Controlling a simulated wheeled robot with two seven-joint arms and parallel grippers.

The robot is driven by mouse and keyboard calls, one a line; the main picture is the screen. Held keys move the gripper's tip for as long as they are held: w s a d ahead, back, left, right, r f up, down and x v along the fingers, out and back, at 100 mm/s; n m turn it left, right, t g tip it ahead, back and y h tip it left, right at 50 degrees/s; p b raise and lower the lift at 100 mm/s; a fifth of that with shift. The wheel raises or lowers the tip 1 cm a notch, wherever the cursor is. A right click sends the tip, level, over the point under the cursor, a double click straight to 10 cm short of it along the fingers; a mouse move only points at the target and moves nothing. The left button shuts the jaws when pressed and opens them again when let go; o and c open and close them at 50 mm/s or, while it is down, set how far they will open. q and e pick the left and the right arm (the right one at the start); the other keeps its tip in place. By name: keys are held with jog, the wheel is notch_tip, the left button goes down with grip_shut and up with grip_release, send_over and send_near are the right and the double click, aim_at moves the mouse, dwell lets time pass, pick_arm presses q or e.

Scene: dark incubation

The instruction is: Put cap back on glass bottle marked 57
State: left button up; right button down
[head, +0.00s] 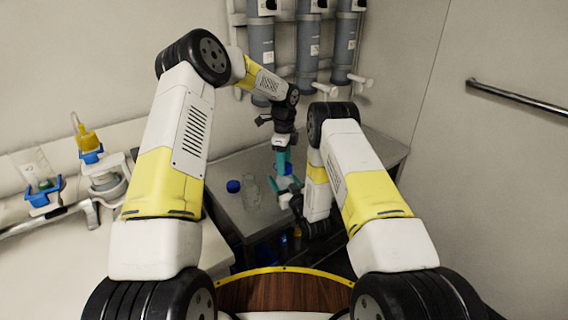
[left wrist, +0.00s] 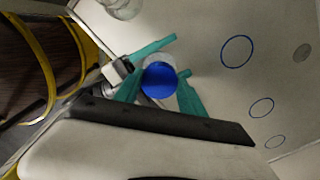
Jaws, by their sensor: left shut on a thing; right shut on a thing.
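My left gripper (head: 285,165) has teal fingers and points down, shut on a blue cap (left wrist: 158,80). The cap also shows in the head view (head: 288,170). A clear glass rim (left wrist: 163,61) shows just behind the cap in the left wrist view, part of a bottle mostly hidden by cap and fingers. My right gripper (head: 289,193) comes in from the right below the cap, shut on that bottle; one teal finger shows beside it in the left wrist view. I cannot tell whether the cap touches the rim. No number is readable.
On the grey table (head: 225,205) stand a clear glass bottle (head: 251,194) and a blue-topped item (head: 233,186). Blue rings (left wrist: 237,52) mark the tabletop. Grey cylinders (head: 308,50) hang on the back wall.

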pick_arm(q)
jog(key=m, duration=0.5)
jog(key=shift+w, duration=0.1)
jog(key=m, duration=0.4)
jog(key=shift+m, duration=0.4)
jog(key=m, duration=0.4)
jog(key=shift+d+m, duration=0.15)
jog(key=shift+m, duration=0.25)
jog(key=m, duration=0.3)
jog(key=shift+m, duration=0.4)
jog(key=o, duration=1.3)
jog(key=shift+r, duration=2.2)
jog(key=shift+n, duration=0.3)
jog(key=shift+c, duration=0.4)
